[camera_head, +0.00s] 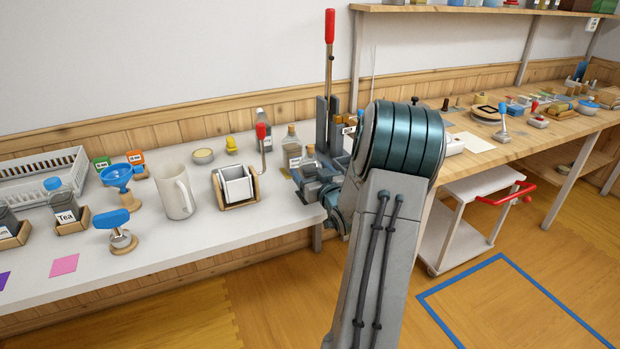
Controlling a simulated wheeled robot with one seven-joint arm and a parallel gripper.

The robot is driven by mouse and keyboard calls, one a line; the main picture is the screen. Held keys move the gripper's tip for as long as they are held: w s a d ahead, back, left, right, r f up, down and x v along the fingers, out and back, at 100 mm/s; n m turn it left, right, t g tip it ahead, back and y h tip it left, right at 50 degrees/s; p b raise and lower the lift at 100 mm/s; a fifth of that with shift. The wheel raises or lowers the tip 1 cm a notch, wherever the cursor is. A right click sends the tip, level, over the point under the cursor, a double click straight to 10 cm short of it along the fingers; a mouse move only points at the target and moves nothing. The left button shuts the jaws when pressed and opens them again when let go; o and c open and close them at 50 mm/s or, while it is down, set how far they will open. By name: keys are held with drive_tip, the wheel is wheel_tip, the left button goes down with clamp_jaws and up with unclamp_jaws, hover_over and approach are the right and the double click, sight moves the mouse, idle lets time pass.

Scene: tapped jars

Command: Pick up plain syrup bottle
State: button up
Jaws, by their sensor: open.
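A clear, cork-stoppered bottle (291,146) with a pale label stands upright on the white counter, left of the dark lever press. A second bottle (263,121), greyish, stands behind it near the wall. The labels are too small to read, so I cannot tell which one is the plain syrup bottle. My gripper (298,178) is low over the counter's right end, just in front of the clear bottle and apart from it as far as I can see. It is open and looks empty; my arm hides part of this area.
A lever press (329,110) with a red handle stands close behind my gripper. A wooden holder with a metal container (237,186) and a white jug (177,192) stand to the left. A wooden bench (545,135) with tools is at right.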

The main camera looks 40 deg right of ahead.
drive_tip(key=shift+w, duration=0.4)
drive_tip(key=c, duration=1.2)
drive_tip(key=shift+d, duration=0.1)
drive_tip(key=shift+c, duration=0.6)
drive_tip(key=shift+r, duration=0.15)
